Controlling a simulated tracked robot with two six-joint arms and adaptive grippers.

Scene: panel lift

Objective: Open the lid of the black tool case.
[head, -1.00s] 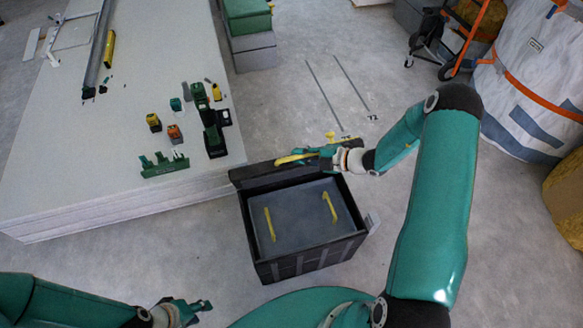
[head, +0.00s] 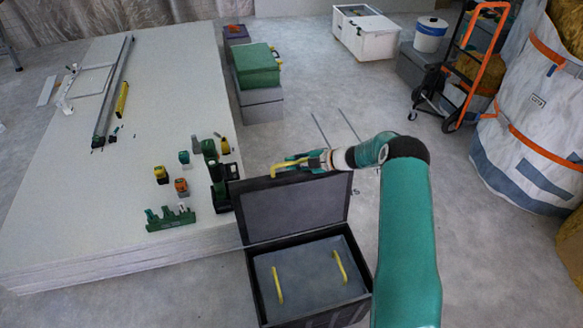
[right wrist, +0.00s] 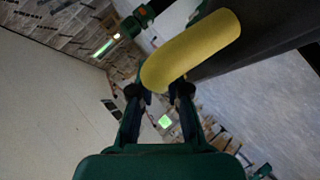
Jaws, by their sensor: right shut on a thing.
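The black tool case (head: 256,292) stands on the floor in the head view. Its lid (head: 296,209) is raised at the far side, with the inner face showing. Inside is a grey tray (head: 310,267) with two yellow handles. My right gripper (head: 303,163) is at the lid's top edge, shut on the lid's yellow handle (head: 288,167). In the right wrist view, the yellow handle (right wrist: 192,50) lies across the fingertips, and the dark lid edge is beside it. My left gripper is out of view.
A stack of pale panels (head: 110,215) stands left of the case, with a green rack (head: 171,219) and several small tools near its edge. Green and grey boxes (head: 257,70) are behind. A hand truck (head: 462,70) and a white bag (head: 530,110) stand at right.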

